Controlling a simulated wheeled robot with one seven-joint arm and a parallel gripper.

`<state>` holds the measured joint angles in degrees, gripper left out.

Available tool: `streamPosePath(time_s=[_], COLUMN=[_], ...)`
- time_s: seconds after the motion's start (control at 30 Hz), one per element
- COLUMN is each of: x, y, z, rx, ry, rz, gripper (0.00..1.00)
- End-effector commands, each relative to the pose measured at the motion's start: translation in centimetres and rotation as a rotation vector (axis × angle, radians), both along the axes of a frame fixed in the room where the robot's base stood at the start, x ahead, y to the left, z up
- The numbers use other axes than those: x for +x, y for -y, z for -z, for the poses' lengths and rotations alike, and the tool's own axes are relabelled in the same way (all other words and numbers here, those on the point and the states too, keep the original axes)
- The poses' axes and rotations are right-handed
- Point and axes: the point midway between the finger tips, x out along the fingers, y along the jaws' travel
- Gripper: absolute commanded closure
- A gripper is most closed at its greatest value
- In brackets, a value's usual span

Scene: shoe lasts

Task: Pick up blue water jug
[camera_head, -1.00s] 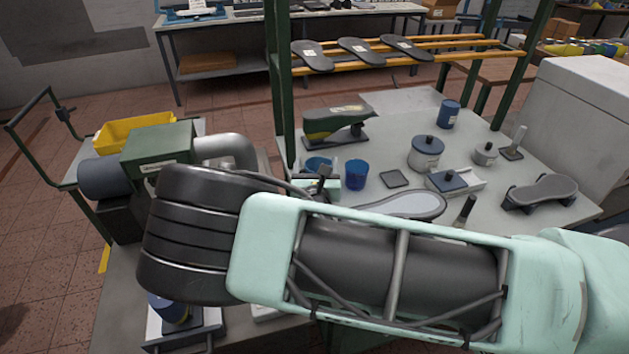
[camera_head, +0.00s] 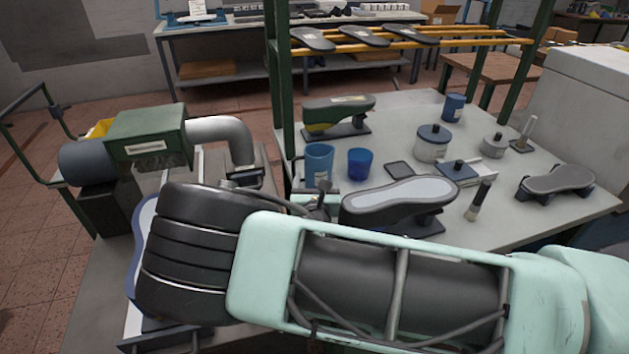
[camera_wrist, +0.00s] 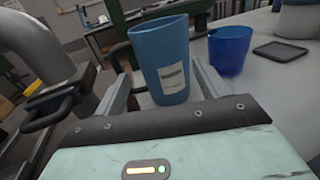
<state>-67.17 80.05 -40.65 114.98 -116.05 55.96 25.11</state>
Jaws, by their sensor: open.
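The blue water jug (camera_head: 319,165), a tall blue vessel with a white label, stands upright near the left end of the grey table (camera_head: 330,262). In the wrist view the jug (camera_wrist: 163,58) is straight ahead, its label facing me. My gripper (camera_wrist: 165,78) is open, with one finger on each side of the jug's lower part in the picture. I cannot tell how far the fingertips reach around it, and no contact shows. In the head view my arm hides most of the gripper.
A smaller blue cup (camera_head: 360,164) stands close to the jug's right; it also shows in the wrist view (camera_wrist: 230,49). A green machine with a grey pipe (camera_head: 222,132) is to the left. A grey shoe last (camera_head: 399,194) and green-black last (camera_head: 338,115) stand nearby.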

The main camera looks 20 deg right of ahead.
Motion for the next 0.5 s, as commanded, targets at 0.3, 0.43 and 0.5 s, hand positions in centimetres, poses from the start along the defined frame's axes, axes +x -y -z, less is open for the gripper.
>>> streamPosePath(time_s=[0.3,0.43,0.5], x=[2.6,3.9,4.8], y=[0.9,1.6,1.9], z=[0.5,1.0,1.1], rx=[0.001,0.000,0.001], ry=[0.001,0.002,0.003], rz=[0.001,0.001,0.001], gripper=[0.27,0.27,0.27])
